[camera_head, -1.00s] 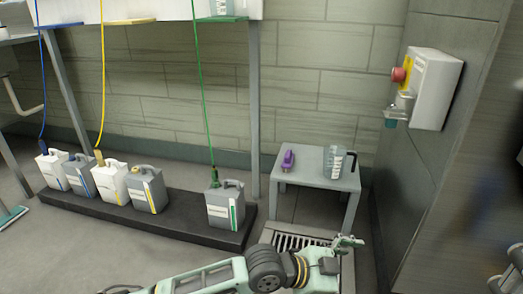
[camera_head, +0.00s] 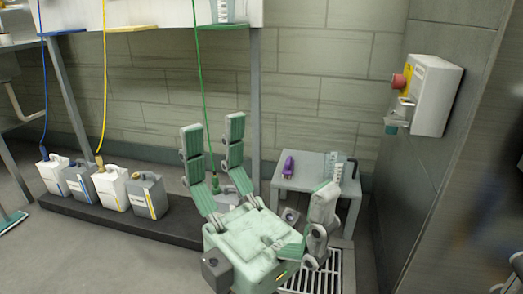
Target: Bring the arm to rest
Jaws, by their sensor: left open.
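My left gripper (camera_head: 217,146) shows large at the bottom middle of the head view. Its green fingers point up and stand apart, with nothing between them that I hold. Its palm and fingers hide most of the jug with the green tube (camera_head: 240,176) on the low plinth behind it. My right gripper is not in view.
A small grey table (camera_head: 300,184) with a purple object (camera_head: 288,166) and a clear measuring jug (camera_head: 338,167) stands right of the gripper. Several jugs (camera_head: 147,194) stand on a dark plinth (camera_head: 110,219) at left. A wall box (camera_head: 436,95) hangs at right.

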